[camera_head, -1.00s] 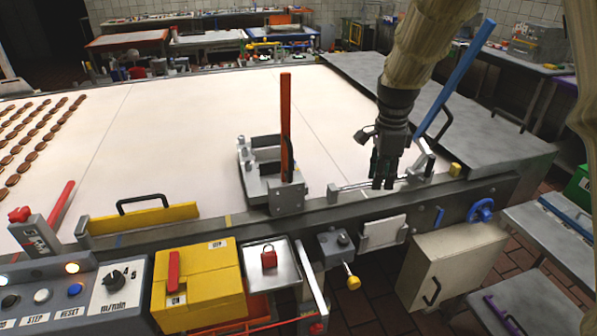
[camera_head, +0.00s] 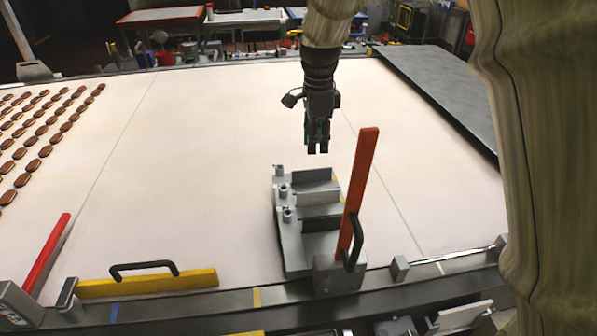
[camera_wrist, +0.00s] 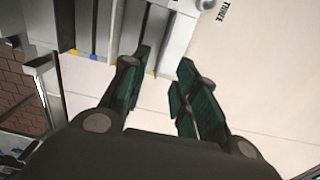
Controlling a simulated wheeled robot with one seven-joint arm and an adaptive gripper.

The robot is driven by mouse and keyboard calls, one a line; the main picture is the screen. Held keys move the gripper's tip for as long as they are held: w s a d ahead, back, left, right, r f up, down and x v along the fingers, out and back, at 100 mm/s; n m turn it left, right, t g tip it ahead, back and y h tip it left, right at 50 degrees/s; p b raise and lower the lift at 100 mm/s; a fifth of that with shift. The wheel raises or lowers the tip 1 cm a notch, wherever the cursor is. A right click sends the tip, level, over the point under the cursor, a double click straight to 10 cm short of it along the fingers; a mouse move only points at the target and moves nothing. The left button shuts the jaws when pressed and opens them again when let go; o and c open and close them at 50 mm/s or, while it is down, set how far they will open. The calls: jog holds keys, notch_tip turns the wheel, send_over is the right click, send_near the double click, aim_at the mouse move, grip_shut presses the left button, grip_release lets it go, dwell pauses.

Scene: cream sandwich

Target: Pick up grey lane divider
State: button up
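A grey metal fixture (camera_head: 292,240) stands on the pale belt near its front edge, with several upright grey plates in it. One grey plate (camera_head: 318,193) in it may be the lane divider; I cannot tell which piece is meant. My gripper (camera_head: 318,150) points down just beyond the fixture's far end, apart from it. The fixture's grey plates (camera_wrist: 103,25) show at the upper left there, partly behind the left finger.
An orange-red lever (camera_head: 359,190) with a black handle rises at the fixture's front right. A yellow bar (camera_head: 147,283) with a black handle and a red lever (camera_head: 47,255) lie to the left. Brown biscuits (camera_head: 45,130) sit far left. The middle belt is clear.

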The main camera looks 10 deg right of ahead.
aim_at(312, 171)
jog(key=shift+w+f, duration=0.25)
jog(key=shift+f, duration=0.1)
notch_tip(312, 171, down, 4)
jog(key=shift+s+r+p, duration=0.1)
jog(key=shift+s+p, duration=0.05)
jog(key=shift+p, duration=0.25)
jog(key=shift+a+f, duration=0.1)
jog(key=shift+f, duration=0.25)
jog(key=f, duration=0.1)
jog(key=f+p, duration=0.1)
jog(key=f, duration=0.2)
jog(key=shift+w+a+f+p, duration=0.15)
jog(key=shift+w+a+p, duration=0.1)
jog(key=shift+p, duration=0.15)
jog(key=shift+s+f, duration=0.15)
jog(key=shift+f, duration=0.3)
grip_shut()
